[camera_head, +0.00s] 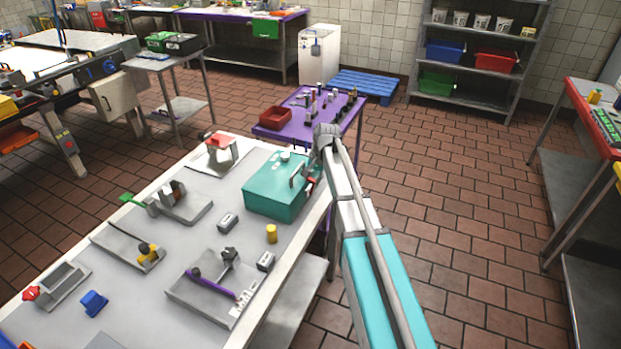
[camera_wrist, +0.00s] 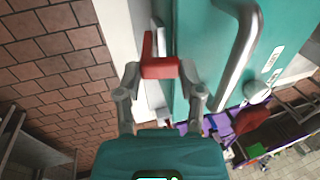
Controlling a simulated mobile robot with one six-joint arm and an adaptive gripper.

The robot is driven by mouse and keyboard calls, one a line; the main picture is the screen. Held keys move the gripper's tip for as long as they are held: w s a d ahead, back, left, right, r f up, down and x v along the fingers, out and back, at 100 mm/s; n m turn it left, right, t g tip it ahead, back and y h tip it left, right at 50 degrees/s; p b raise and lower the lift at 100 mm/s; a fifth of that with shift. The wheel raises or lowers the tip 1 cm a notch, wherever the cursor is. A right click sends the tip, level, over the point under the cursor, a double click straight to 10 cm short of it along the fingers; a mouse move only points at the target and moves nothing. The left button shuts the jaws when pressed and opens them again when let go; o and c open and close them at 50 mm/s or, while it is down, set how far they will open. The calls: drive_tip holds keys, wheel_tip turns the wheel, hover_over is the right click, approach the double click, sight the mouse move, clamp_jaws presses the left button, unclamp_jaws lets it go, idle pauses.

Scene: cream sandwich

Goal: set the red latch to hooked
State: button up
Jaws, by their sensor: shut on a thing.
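The red latch (camera_wrist: 160,68) shows in the wrist view as an L-shaped red piece at the side of a teal box (camera_wrist: 196,70). My gripper (camera_wrist: 161,75) has its two grey fingers on either side of the latch and is shut on it. In the head view the teal box (camera_head: 273,195) stands on the table's right edge, and a bit of the red latch (camera_head: 314,187) shows at its right side. My arm partly covers that side. I cannot tell whether the latch is hooked.
A curved grey handle (camera_wrist: 240,50) stands out from the box close to my gripper. The grey table (camera_head: 140,285) holds several fixtures, a yellow cylinder (camera_head: 271,234) and small grey blocks. A purple table (camera_head: 290,130) stands behind. The tiled floor at right is open.

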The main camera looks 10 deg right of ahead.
drive_tip(key=shift+c, duration=1.1)
drive_tip(key=shift+w+a+g+h, duration=0.3)
drive_tip(key=shift+a+g+h, duration=0.1)
drive_tip(key=shift+g+h, duration=0.15)
drive_tip(key=o, duration=1.2)
drive_tip(key=shift+c, duration=0.2)
drive_tip(key=s+n+h, duration=0.1)
drive_tip(key=s+n, duration=0.6)
drive_tip(key=s, duration=2.2)
drive_tip(key=shift+s+a+g, duration=0.15)
drive_tip(key=shift+s+g, duration=0.15)
drive_tip(key=shift+g, duration=0.05)
drive_tip(key=shift+f, duration=0.1)
